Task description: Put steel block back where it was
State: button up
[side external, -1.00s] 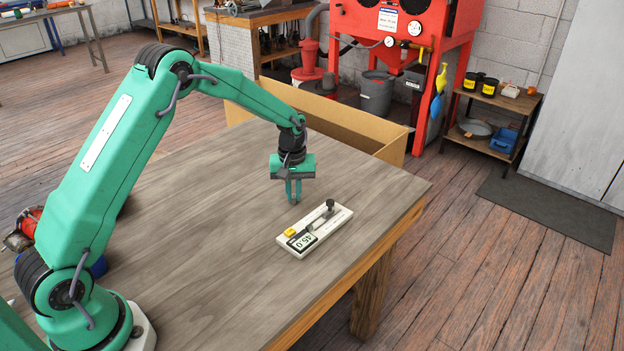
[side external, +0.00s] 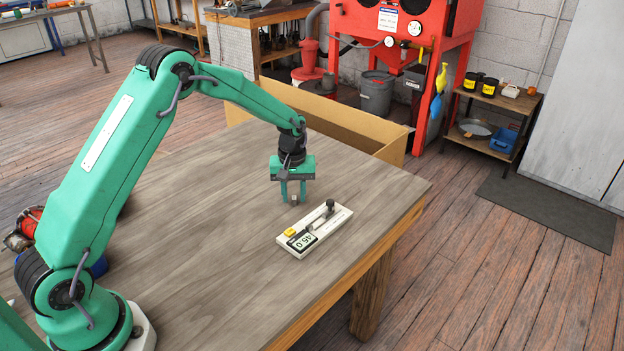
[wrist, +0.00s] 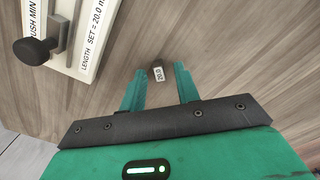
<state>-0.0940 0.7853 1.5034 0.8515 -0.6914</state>
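The small steel block (side external: 293,198) sits on the wooden table, with a white "20.0" label facing up in the wrist view (wrist: 157,74). My gripper (side external: 293,198) is open and pointing down over it. In the wrist view the fingertips of my gripper (wrist: 159,69) stand on either side of the block, with bare table showing between each finger and the block. The block looks apart from both fingers.
A white gauge board (side external: 336,222) with a black knob, yellow piece and "45.0" display lies just right of the gripper; part shows in the wrist view (wrist: 96,58). The table (side external: 200,260) is clear to the left. A cardboard box (side external: 345,125) stands beyond its far edge.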

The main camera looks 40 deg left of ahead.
aim_at(293, 198)
notch_tip(293, 198, up, 12)
dwell(0.6)
jog(key=shift+r, duration=0.1)
dwell(0.4)
jog(key=s+d+r+m+t, duration=0.3)
jog(key=s+r+m, duration=0.1)
jog(key=s+r, duration=1)
jog(key=s+d+f+m+t, duration=0.1)
jog(key=s+m, duration=0.1)
jog(key=s, duration=0.6)
jog(key=s+d+f+m+t, duration=0.1)
jog(key=s+m, duration=0.2)
jog(key=s, duration=0.6)
jog(key=shift+t, duration=0.3)
